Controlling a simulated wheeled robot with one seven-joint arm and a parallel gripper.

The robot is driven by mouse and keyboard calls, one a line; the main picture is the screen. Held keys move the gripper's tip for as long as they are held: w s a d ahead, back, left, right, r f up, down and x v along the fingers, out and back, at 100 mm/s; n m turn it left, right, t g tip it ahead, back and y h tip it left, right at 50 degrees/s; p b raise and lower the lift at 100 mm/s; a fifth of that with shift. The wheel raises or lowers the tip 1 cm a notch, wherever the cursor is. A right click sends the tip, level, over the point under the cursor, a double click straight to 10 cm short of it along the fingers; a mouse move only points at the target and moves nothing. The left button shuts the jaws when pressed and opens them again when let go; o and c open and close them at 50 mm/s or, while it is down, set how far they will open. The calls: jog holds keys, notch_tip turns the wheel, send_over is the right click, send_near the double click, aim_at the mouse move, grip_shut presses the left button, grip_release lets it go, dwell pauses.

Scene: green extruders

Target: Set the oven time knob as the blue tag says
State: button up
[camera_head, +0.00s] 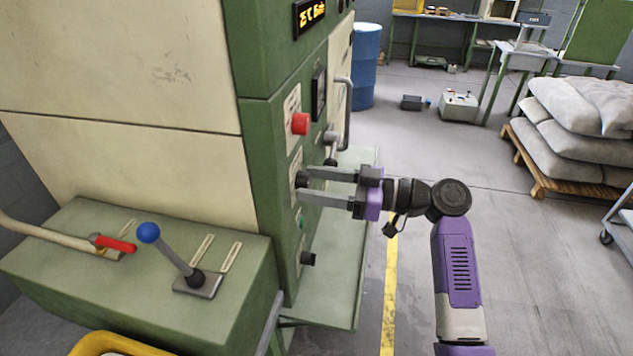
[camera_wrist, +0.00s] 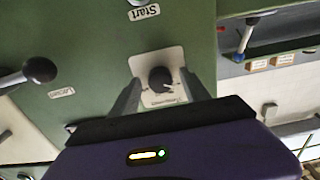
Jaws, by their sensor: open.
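A black round knob (camera_wrist: 160,80) on a pale plate sits on the green panel in the wrist view. The small lettering on its plate is unreadable. My gripper (camera_wrist: 161,90) is open, with one finger on each side of this knob; I cannot tell whether they touch it. In the head view my gripper (camera_head: 302,186) points left at the panel's front, and the knob (camera_head: 300,179) is partly hidden by the upper finger. I cannot confirm from the lettering that this is the time knob. I see no blue tag in either view.
A red button (camera_head: 300,123) is above the knob, and another black knob (camera_head: 307,259) is below. A blue-balled lever (camera_head: 149,233) stands on the green box at left. The wrist view shows "Start" (camera_wrist: 144,12) and "Locked" (camera_wrist: 61,92) labels.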

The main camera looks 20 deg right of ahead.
grip_shut()
jog(key=m, duration=0.4)
jog(key=shift+p, duration=0.35)
jog(key=m+p, duration=0.2)
jog(key=m, duration=0.2)
jog(key=shift+r+m, duration=0.15)
jog(key=shift+m, duration=0.15)
jog(key=m+p, duration=0.2)
jog(key=m, duration=0.1)
jog(key=shift+s+m+p, duration=0.1)
jog(key=shift+m+p, duration=1.15)
jog(key=shift+m, duration=0.85)
